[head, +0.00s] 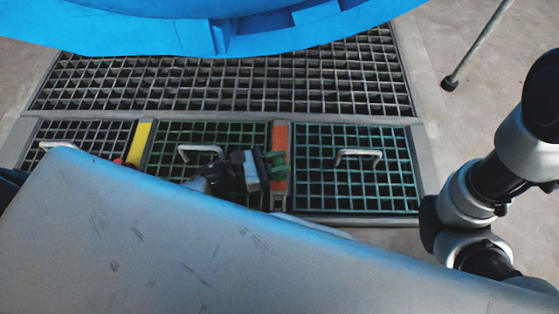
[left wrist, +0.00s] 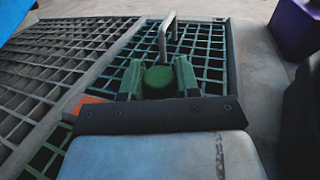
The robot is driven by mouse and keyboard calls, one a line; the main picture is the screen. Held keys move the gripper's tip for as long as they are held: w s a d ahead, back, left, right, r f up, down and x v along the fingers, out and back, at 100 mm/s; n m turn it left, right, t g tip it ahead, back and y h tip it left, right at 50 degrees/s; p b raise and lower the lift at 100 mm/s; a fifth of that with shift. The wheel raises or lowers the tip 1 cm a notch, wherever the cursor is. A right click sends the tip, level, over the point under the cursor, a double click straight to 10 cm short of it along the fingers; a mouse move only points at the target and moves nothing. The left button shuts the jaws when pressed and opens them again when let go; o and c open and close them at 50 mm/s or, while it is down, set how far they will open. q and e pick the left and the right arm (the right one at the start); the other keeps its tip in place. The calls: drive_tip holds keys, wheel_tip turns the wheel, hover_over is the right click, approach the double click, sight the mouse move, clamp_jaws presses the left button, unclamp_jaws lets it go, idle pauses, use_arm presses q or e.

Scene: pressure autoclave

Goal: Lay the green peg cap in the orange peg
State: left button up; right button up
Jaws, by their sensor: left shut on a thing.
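The green peg cap (left wrist: 160,82) sits between the two green fingers of my left gripper (left wrist: 160,78) in the left wrist view. The fingers are shut on it. In the head view my left gripper (head: 276,167) is over the right edge of the middle green grate, at the orange strip that I take for the orange peg (head: 281,138). A piece of the orange also shows in the left wrist view (left wrist: 90,101), left of the fingers. The gripper covers part of the orange piece. I cannot tell whether the cap touches it. My right gripper is out of view.
Green grates with metal handles (head: 358,155) lie on both sides of the orange strip. A yellow strip (head: 140,143) is farther left. A blue curved body (head: 250,30) stands behind the dark grating. A purple box (left wrist: 296,28) shows in the left wrist view.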

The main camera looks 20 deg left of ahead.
use_arm(q)
drive_tip(key=shift+f+b, duration=1.75)
drive_tip(key=shift+f, duration=0.1)
drive_tip(key=o, duration=1)
drive_tip(key=p+v, duration=0.4)
drive_tip(key=v, duration=0.6)
drive_tip(key=shift+s, duration=0.1)
drive_tip(key=shift+s+a, duration=0.2)
drive_tip(key=shift+a, duration=0.15)
